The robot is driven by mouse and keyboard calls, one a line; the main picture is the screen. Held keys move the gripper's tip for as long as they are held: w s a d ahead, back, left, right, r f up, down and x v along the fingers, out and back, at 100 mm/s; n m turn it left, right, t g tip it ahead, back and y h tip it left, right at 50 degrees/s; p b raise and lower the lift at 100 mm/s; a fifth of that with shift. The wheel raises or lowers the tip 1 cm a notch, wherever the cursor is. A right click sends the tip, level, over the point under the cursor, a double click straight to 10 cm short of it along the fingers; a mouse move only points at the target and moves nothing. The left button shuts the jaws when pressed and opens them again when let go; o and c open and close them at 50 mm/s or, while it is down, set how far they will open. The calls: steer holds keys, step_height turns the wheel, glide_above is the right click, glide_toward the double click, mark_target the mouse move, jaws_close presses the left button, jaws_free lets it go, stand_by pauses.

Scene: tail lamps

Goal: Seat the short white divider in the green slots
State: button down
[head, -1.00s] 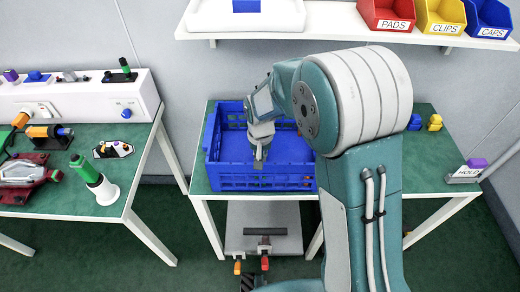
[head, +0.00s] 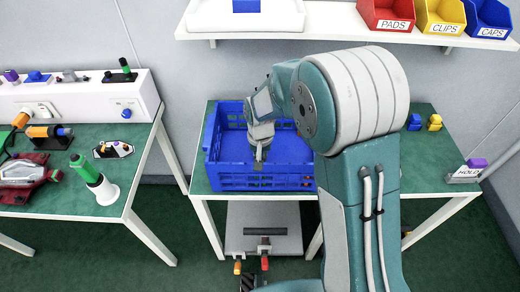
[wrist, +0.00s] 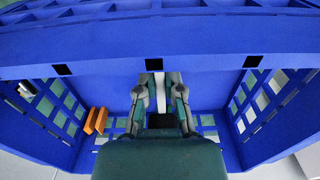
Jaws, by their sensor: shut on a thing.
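My gripper (head: 259,158) reaches down into the blue crate (head: 240,183) on the right-hand table, near its front wall. In the wrist view my gripper (wrist: 160,98) is shut on a narrow white piece, seen edge-on, which looks like the short white divider (wrist: 160,90). The divider stands between the two fingers, close to a crate wall (wrist: 200,40). Its lower edge is hidden. I cannot clearly make out the green slots; small teal patches show beside the fingertips. A pair of orange strips (wrist: 95,120) is on the crate's left side in the wrist view.
The crate walls stand close around my gripper. A blue piece (head: 414,122) and a yellow piece (head: 435,122) are at the table's back right. A HOLD sign (head: 468,172) is at its right end. A shelf (head: 330,22) with bins hangs above.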

steer(key=c, duration=0.7)
jaws_free()
steer(key=shift+f, duration=0.1)
step_height(320, 180, up, 12)
steer(key=s+d+r+t, duration=0.3)
steer(key=s+d+r, duration=0.7)
steer(key=s+d+r+t, duration=0.1)
steer(key=s+d, duration=0.4)
steer(key=s, duration=0.6)
steer(key=shift+s+d+r+t, duration=0.2)
steer(key=shift+s+t, duration=0.15)
steer(key=shift+t, duration=0.45)
